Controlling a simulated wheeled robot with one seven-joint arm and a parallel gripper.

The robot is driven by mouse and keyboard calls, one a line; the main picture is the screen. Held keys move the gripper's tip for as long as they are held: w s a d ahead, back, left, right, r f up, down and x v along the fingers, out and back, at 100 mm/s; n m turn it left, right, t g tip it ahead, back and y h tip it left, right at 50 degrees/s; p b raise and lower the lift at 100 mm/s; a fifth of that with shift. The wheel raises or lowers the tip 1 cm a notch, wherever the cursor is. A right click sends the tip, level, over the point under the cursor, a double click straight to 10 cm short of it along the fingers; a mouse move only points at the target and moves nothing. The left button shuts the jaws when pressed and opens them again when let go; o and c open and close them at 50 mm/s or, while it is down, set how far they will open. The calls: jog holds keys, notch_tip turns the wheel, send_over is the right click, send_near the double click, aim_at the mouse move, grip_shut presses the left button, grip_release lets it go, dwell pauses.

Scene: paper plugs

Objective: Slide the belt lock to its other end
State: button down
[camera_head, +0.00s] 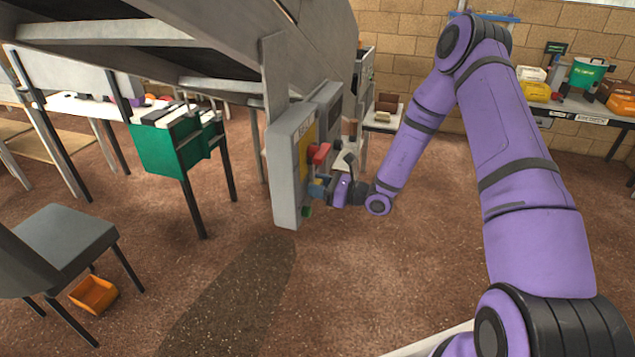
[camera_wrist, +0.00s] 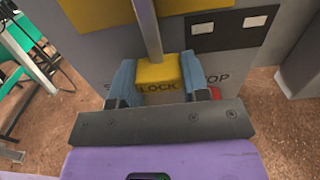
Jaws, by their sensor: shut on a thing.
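The belt lock (camera_wrist: 158,72) is a yellow block marked LOCK on the front of a grey control panel (camera_wrist: 95,50). A thin grey bar runs up from behind it. My gripper (camera_wrist: 158,82) has one blue finger on each side of the block and is shut on it. In the head view, my gripper (camera_head: 318,187) reaches the lower right side of the grey panel (camera_head: 284,180). The lock cannot be made out there behind my fingers. Lettering on both sides of the block is partly hidden by the fingers.
A red control (camera_head: 320,152) sticks out just above my gripper, and a green button (camera_head: 306,211) sits below it. The grey conveyor frame (camera_head: 290,65) rises over the panel. A green box (camera_head: 172,150) on a stand is left.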

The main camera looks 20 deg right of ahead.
jog(key=shift+s+f, duration=0.1)
jog(key=shift+f, duration=0.15)
jog(key=c, duration=0.6)
grip_release()
jog(key=v, duration=1)
jog(key=shift+s+d, duration=0.15)
jog(key=shift+d, duration=0.2)
